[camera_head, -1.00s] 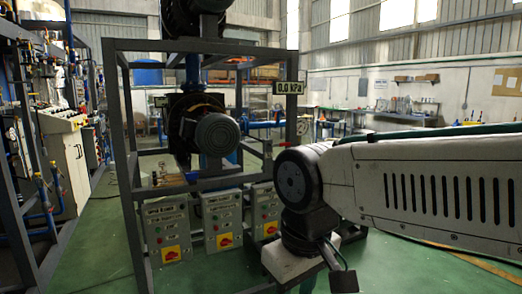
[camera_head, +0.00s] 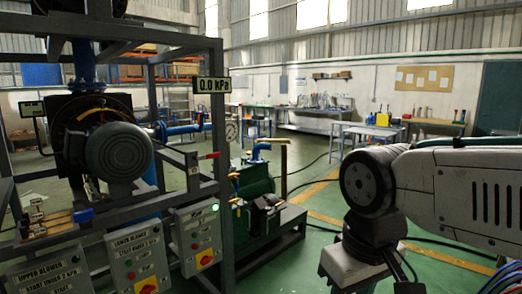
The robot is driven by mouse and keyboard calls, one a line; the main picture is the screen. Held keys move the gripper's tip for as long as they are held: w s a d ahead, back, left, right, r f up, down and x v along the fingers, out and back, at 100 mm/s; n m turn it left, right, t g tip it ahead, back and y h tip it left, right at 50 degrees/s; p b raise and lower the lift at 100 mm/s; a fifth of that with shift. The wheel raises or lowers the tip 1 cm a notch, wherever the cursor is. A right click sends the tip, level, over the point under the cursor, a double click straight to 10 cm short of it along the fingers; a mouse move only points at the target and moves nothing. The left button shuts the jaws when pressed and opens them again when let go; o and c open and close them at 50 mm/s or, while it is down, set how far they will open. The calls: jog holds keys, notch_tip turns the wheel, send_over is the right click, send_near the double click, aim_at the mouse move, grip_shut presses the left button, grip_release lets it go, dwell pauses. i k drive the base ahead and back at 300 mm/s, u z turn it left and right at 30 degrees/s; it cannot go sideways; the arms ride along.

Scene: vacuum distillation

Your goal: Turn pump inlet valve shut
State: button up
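A green pump (camera_head: 256,185) stands on a dark base right of the frame rack. A blue pipe (camera_head: 257,153) rises from it, with a yellow bar-like handle (camera_head: 272,141) lying level at its top. A small lever with a red end (camera_head: 209,156) sticks out level by the rack's right post. I cannot tell for certain which of these is the pump inlet valve. My arm comes in from the right, with its wrist low in the picture, well to the right of and nearer than the pump. My gripper's fingers are outside the picture.
The dark frame rack (camera_head: 219,120) holds a blower motor (camera_head: 118,152), a "0.0 kPa" display (camera_head: 213,85) and several control boxes (camera_head: 195,237); the rightmost has a green light. A round gauge (camera_head: 231,131) is behind. Green floor is open right of the pump; benches line the back wall.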

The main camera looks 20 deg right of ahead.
aim_at(216, 154)
jog(key=z, duration=0.3)
jog(key=i, duration=1.1)
jog(key=u, duration=0.4)
